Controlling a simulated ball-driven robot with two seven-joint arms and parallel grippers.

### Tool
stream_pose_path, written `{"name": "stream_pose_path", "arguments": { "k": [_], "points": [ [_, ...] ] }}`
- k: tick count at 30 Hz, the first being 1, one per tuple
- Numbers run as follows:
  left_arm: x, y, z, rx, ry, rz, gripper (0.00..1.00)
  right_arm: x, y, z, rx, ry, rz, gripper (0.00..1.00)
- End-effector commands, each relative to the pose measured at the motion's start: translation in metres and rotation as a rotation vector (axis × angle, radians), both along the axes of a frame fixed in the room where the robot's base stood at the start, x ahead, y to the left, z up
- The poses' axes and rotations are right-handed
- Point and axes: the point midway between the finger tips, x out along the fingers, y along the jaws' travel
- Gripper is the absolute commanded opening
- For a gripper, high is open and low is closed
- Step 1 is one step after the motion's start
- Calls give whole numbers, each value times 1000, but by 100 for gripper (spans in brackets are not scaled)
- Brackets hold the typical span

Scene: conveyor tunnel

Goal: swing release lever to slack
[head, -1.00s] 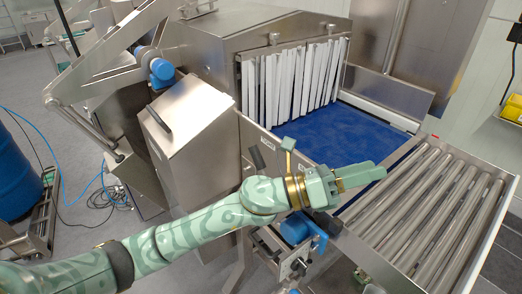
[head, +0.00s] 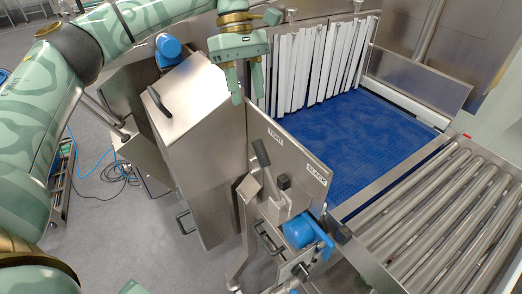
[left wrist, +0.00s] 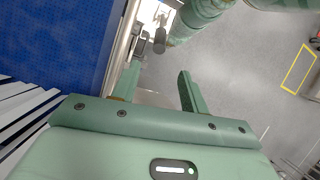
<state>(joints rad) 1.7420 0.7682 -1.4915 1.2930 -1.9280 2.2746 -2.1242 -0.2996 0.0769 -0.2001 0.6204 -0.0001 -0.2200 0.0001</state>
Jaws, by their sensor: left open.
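The release lever (head: 261,154) has a dark grip and leans up and left in front of a steel plate. The plate has a TIGHT label (head: 275,137) and what reads as a SLACK label (head: 317,174). The grip is nearer TIGHT. A dark square knob (head: 284,182) stands just right of the lever. My left gripper (head: 248,94) is open and empty, fingers pointing down, above the lever and apart from it. In the left wrist view its fingers (left wrist: 157,86) are spread, with dark fittings beyond them. My right gripper is out of view.
A blue motor (head: 299,232) sits below the lever. A roller conveyor (head: 430,215) lies right, and the blue belt (head: 350,135) with white strip curtains (head: 300,75) lies behind. A steel housing (head: 195,110) stands left. Grey floor (head: 120,215) is clear at lower left.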

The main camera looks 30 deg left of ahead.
Motion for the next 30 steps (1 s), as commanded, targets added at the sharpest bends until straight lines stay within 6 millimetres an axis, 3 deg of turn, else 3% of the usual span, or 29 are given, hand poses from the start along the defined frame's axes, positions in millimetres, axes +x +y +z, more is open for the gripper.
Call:
{"name": "stream_pose_path", "arguments": {
  "k": [6,15,21,30],
  "points": [
    [-14,-17,-55,-1,5,-4,44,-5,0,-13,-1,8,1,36],
    [-31,-38,-113,-2,2,-2,44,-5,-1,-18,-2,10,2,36],
    [-35,-44,-128,-2,0,-1,44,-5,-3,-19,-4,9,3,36],
    [-35,-45,-130,-2,0,0,44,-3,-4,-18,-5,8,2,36]
  ]
}}
